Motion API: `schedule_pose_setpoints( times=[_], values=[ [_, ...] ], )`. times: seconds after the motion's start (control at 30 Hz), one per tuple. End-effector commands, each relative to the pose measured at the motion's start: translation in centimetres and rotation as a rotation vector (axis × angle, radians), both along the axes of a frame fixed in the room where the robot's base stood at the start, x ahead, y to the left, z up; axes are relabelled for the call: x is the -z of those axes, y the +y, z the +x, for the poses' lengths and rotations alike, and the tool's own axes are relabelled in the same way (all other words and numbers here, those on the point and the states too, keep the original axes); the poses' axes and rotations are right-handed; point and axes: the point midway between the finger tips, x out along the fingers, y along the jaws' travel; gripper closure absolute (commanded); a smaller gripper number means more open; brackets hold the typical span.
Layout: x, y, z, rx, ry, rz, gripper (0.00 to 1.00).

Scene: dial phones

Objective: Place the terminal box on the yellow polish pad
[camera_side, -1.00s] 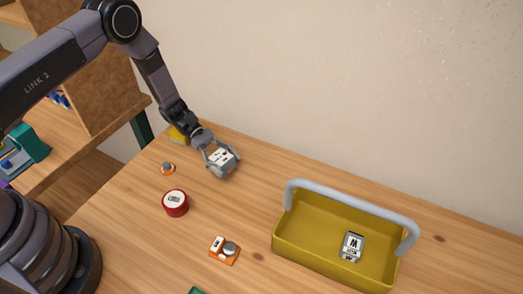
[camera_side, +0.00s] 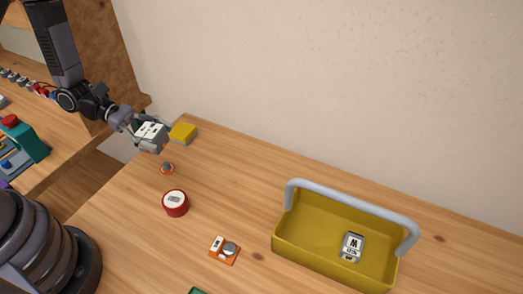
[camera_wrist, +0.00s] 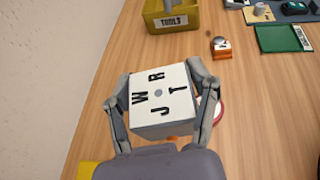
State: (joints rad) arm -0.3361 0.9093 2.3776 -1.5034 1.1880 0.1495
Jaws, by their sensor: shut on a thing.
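The terminal box is a white-topped cube with black letters (camera_wrist: 162,98), held between both fingers of my gripper (camera_side: 150,134). In the side view the box (camera_side: 152,132) is tilted and appears raised above the table's far left end. The yellow polish pad (camera_side: 183,132) lies at the table's back left corner, just right of and behind the box in the side view. A yellow patch, likely the pad, shows at the lower left of the wrist view (camera_wrist: 86,170), partly hidden by my gripper. The box is apart from the pad.
A small orange-rimmed disc (camera_side: 167,169), a red round item (camera_side: 176,203) and an orange block with a grey knob (camera_side: 224,250) lie on the table. A yellow tool crate (camera_side: 300,257) with a grey handle stands at right, holding a grey W-marked item (camera_side: 352,245). The back middle is clear.

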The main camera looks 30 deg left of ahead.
Motion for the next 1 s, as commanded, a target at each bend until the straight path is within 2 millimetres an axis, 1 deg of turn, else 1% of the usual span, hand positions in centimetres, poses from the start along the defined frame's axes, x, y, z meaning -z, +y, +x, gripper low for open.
schedule_pose_setpoints(
  times=[0.03,0.1,0.2,0.3,0.37,0.47,0.73,0.83,0.9,1.0],
  values=[
    [-0.5,1.6,0.7,-0.117,0.002,-0.002,0.80],
    [-1.0,3.7,1.6,-0.267,0.003,0.001,0.80],
    [-1.5,6.4,2.4,-0.436,0.003,0.011,0.80],
    [-1.6,8.1,2.9,-0.538,0.004,0.021,0.80],
    [-1.4,8.7,3.5,-0.566,0.004,0.024,0.81],
    [-0.7,8.8,5.3,-0.575,0.002,0.025,0.81],
    [2.5,8.9,12.4,-0.572,0.002,0.025,0.81],
    [4.8,8.9,13.9,-0.572,0.008,0.024,0.81],
    [5.9,9.0,14.9,-0.574,0.005,0.025,0.81],
    [7.0,9.0,15.9,-0.574,0.005,0.024,0.81]
  ],
)
